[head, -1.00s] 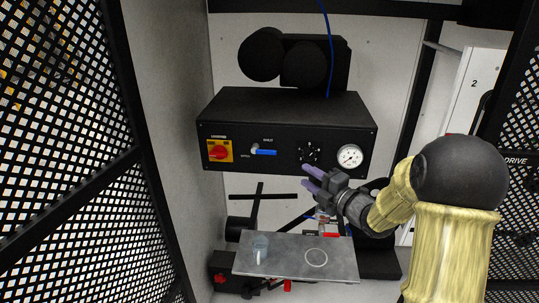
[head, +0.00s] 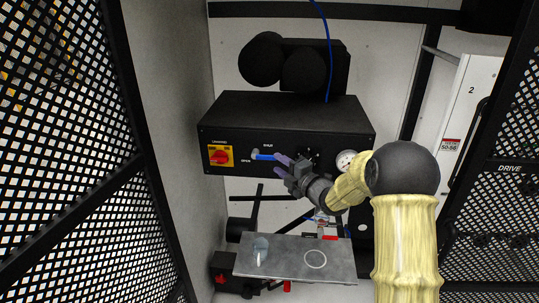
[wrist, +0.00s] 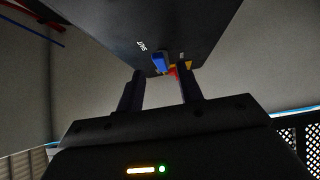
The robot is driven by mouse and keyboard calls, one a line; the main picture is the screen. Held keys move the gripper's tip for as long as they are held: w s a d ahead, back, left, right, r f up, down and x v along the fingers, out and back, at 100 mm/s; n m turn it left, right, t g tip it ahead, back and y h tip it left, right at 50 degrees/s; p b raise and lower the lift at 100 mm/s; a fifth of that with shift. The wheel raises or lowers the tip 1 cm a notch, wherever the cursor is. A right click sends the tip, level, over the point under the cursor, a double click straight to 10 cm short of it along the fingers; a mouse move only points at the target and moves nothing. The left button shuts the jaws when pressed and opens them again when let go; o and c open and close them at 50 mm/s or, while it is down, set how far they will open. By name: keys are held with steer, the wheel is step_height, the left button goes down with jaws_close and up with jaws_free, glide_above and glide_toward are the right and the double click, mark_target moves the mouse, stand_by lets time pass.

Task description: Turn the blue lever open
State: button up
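The blue lever (head: 264,156) is on the front of a black control box (head: 229,135), pointing right, with a "SHUT" label above it and another label at its lower left. My gripper (head: 279,164) is just right of the lever's end, its two purplish fingers apart and pointing at the panel. In the wrist view the blue lever (wrist: 160,62) shows beyond and between the open fingers (wrist: 158,82). Nothing is held. I cannot tell whether a fingertip touches the lever.
A red knob on a yellow plate (head: 220,155) is left of the lever. A dial (head: 309,157) and a white gauge (head: 346,160) are to the right, the gauge partly behind my arm. Below is a grey shelf (head: 287,265) with a clear cup (head: 261,247). Mesh panels (head: 70,120) flank the space.

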mark_target(271, 159)
steer(key=p+x, duration=0.1)
steer(key=x, duration=0.4)
steer(key=shift+w+a, duration=0.25)
steer(key=shift+a, duration=0.05)
jaws_close()
